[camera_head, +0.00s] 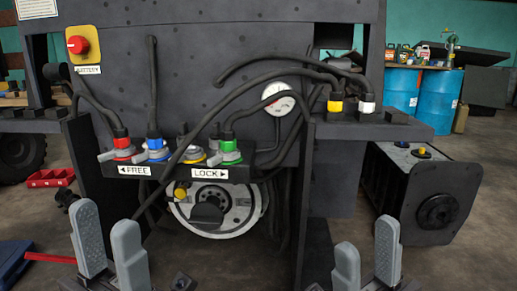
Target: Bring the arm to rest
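My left gripper (105,217) is at the lower left of the head view. Its two grey fingers stand upright with a gap between them, open and empty. My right gripper (367,236) is at the lower right of centre. Its two grey fingers are also apart, with nothing between them. Both are low in front of the dark forklift body (220,55) and appear apart from its connectors. Most of both arms is out of view.
The forklift panel carries red (122,143), blue (154,145) and green (230,149) connectors with black cables. A red battery button (78,45) is at upper left. A dark box unit (425,195) stands right, blue barrels (438,100) behind. A red tray (50,178) lies left.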

